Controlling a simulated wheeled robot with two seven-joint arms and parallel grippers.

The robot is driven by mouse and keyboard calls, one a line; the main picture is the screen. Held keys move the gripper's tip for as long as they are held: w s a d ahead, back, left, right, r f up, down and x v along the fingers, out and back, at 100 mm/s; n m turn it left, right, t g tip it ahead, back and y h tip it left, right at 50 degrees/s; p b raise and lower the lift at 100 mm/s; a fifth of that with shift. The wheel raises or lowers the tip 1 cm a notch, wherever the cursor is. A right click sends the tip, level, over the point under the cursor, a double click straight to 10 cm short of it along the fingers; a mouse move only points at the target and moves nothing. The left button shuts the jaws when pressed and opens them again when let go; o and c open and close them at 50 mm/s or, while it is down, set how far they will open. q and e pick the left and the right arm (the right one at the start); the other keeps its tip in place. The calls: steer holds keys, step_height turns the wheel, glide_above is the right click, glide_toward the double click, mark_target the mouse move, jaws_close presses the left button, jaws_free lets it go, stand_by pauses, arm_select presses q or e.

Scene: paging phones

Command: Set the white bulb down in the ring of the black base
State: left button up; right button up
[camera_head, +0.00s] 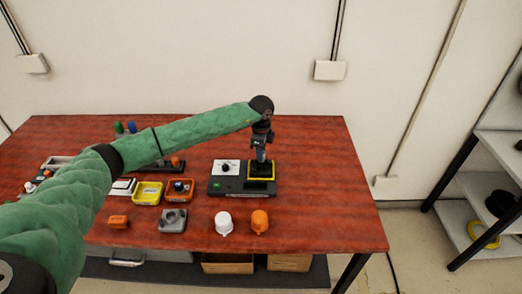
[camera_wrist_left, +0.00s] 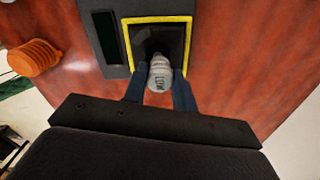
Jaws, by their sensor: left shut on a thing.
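In the wrist view the bulb is between the two blue-grey fingers, in front of a black base (camera_wrist_left: 146,38) with a yellow square frame. In the head view the left gripper (camera_head: 261,156) points down over that black base (camera_head: 257,173). The bulb is not clear there. The ring is hidden behind the bulb and fingers, and I cannot tell whether the bulb touches it. My right gripper is not in view.
A white cap (camera_head: 223,223) and an orange cap (camera_head: 260,221) stand near the table's front. Yellow (camera_head: 147,193) and orange trays and a grey block (camera_head: 173,220) lie left. The table's right side is clear.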

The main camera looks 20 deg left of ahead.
arm_select(q)
steer(key=shift+s+r, duration=0.2)
steer(key=shift+s, duration=0.15)
steer(key=shift+f, duration=0.15)
steer(key=shift+w+f+b, duration=0.15)
steer(key=shift+f+b, duration=0.15)
steer(key=shift+b, duration=0.3)
stand_by(0.4)
steer(key=shift+f+b, duration=0.45)
steer(key=shift+f, duration=0.1)
stand_by(0.5)
